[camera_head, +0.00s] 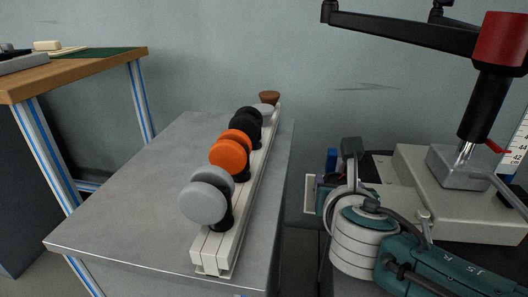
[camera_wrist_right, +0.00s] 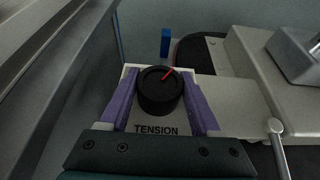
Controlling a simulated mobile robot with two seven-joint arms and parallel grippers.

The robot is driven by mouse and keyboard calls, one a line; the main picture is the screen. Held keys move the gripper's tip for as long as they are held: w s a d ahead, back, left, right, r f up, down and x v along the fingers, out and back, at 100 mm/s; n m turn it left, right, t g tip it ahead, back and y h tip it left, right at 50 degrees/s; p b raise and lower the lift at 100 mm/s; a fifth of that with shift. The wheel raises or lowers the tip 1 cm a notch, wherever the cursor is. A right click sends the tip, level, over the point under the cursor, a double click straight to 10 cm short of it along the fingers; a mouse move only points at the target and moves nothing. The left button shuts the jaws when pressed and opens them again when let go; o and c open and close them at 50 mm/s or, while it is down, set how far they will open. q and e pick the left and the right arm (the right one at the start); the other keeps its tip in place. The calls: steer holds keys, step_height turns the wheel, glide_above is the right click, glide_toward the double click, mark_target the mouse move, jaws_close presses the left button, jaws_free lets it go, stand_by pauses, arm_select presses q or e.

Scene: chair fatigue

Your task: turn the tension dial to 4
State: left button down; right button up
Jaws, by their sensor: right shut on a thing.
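The tension dial (camera_wrist_right: 158,97) is a round black knob with a red pointer line. It stands on a pale panel (camera_wrist_right: 221,88) above the printed word TENSION, in the right wrist view. The red line points up and to the right in that view. No scale numbers can be read around it. My right gripper (camera_wrist_right: 159,80) is shut on the dial, with one purple finger on each side. In the head view my right arm (camera_head: 362,235) reaches in from the lower right, and the dial is hidden behind it. My left gripper is not in view.
A test machine with a pale base (camera_head: 413,172), a metal block (camera_head: 458,167) and a red-capped black column (camera_head: 490,105) stands beside my right arm. A blue part (camera_wrist_right: 165,42) is beyond the dial. A grey table (camera_head: 140,190) at left carries a rail of grey, orange and black pads.

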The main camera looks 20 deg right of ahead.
steer(key=shift+m+g+h, duration=0.3)
steer(key=shift+m+h, duration=0.4)
steer(key=o, duration=1.4)
steer(key=p+v, duration=0.4)
steer(key=v, duration=0.6)
